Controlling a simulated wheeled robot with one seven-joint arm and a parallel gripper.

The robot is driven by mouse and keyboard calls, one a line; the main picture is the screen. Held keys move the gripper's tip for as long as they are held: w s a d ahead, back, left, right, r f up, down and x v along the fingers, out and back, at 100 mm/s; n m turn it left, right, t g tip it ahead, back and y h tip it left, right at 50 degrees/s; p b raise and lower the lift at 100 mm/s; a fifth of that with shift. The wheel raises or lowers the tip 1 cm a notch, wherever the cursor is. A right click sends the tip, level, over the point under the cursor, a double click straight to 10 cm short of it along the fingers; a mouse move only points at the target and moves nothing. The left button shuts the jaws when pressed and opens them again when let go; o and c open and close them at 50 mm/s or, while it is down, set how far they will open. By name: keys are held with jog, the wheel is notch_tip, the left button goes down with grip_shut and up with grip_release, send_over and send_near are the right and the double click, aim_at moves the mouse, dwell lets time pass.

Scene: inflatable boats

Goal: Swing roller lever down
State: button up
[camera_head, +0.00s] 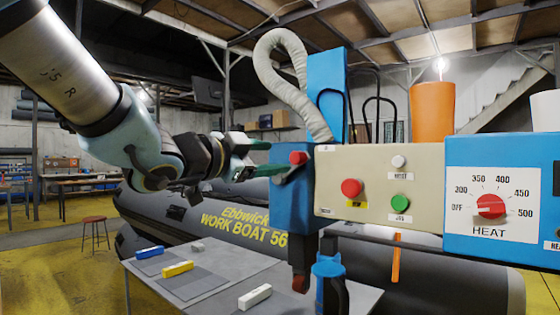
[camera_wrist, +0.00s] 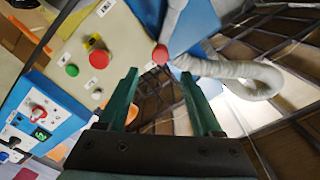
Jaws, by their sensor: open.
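The roller lever (camera_head: 288,173) is a short grey arm with a red knob (camera_head: 298,157) at its upper end, on the left side of the blue machine head (camera_head: 292,205). In the head view it points up and to the right. My gripper (camera_head: 266,159) is open, its green fingers pointing right at the lever, close to the knob. In the wrist view the red knob (camera_wrist: 160,54) shows in the gap just beyond the fingertips of my gripper (camera_wrist: 160,73). Nothing is held. I cannot tell whether a finger touches the lever.
The beige control panel (camera_head: 375,166) with red and green buttons is right of the lever, then the blue heat panel (camera_head: 520,160). A grey hose (camera_head: 268,70) loops above. A table (camera_head: 215,268) with small coloured blocks stands below, before a grey inflatable boat (camera_head: 180,215).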

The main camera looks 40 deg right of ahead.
aim_at(295, 157)
jog(key=p+x, duration=0.1)
jog(key=x, duration=0.8)
jog(key=shift+w+d+p, duration=0.2)
jog(key=shift+d+p, duration=0.15)
jog(key=shift+c, duration=0.4)
grip_shut()
dwell(0.5)
